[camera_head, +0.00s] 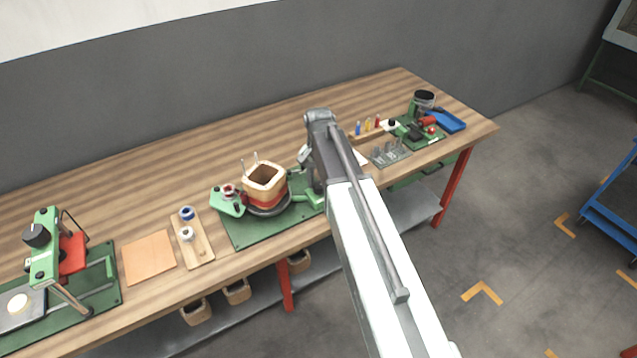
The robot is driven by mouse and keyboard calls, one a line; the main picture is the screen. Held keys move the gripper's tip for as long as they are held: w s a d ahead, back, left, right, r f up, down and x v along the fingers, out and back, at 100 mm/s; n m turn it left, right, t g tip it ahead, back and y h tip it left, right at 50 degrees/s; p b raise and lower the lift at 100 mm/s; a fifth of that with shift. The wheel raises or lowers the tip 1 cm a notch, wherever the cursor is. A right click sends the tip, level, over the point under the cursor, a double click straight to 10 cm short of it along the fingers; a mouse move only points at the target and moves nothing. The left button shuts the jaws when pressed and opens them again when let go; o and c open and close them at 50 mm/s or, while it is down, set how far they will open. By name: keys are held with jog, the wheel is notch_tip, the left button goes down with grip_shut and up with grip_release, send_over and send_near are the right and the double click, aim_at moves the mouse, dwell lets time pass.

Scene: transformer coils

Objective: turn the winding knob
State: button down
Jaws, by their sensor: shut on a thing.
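The winding stand is a green base plate (244,232) in the middle of the workbench. It carries a squarish cream coil former (264,174) with a red winding band, above a dark round disc (270,208). My gripper (314,186) points down at the right end of this stand, beside a green bracket (304,197). It is shut on the winding knob there. My arm and gripper hide the knob, and the fingertips are hard to make out.
A wooden tray with spools (196,243), a tan sheet (149,258) and a green-and-red press (58,258) are to the left. A metal block with pins (389,154), a green fixture (415,131) and a blue tray (446,121) are to the right. The back of the bench is clear.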

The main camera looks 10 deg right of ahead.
aim_at(319, 185)
jog(key=shift+m, duration=0.4)
dwell(1.2)
jog(key=c, duration=0.9)
grip_release()
jog(key=shift+r, duration=0.1)
notch_tip(319, 185, up, 8)
jog(key=p, duration=0.8)
jog(key=shift+f, duration=0.25)
